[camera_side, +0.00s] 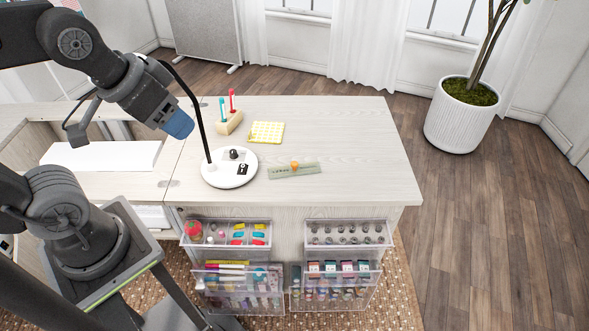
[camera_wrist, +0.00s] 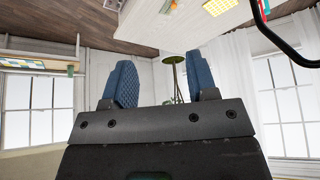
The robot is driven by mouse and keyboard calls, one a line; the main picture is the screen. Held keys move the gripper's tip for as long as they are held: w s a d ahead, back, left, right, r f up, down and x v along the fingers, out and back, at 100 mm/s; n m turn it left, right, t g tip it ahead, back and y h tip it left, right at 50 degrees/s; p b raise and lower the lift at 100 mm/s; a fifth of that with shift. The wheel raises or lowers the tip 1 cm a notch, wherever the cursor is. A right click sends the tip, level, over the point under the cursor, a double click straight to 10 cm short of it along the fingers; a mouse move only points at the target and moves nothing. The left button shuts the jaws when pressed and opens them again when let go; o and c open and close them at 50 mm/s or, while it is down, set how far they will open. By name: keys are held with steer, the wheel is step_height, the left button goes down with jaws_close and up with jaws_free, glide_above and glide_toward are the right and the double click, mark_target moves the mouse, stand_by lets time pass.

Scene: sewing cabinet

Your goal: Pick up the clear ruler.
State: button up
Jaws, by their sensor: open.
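The clear ruler (camera_side: 308,169) lies flat on the pale wood cabinet top, to the right of the white round lamp base. It is a pale greenish strip with dark markings and a small orange knob (camera_side: 294,165) on it. My gripper (camera_side: 178,124) has blue fingertips and is raised above the left part of the top, well up and left of the ruler. In the wrist view the two blue fingers (camera_wrist: 160,82) stand apart with nothing between them.
The lamp's white base (camera_side: 218,180) and tall black stem (camera_side: 196,105) stand between my gripper and the ruler. A wooden holder (camera_side: 229,123) with upright tools and a yellow checked square (camera_side: 267,132) lie behind. The right side of the cabinet top (camera_side: 365,150) is clear.

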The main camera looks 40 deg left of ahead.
steer(key=m+g, duration=0.5)
steer(key=m, duration=0.6)
glide_above(295, 163)
step_height(295, 163, down, 17)
steer(key=shift+g, duration=0.3)
steer(key=f, duration=1)
steer(key=shift+w+f, duration=0.2)
steer(key=shift+f, duration=0.1)
steer(key=shift+s+f, duration=0.15)
steer(key=shift+f, duration=1.3)
steer(key=shift+s+f, duration=0.1)
steer(key=shift+f, duration=1.35)
jaws_close()
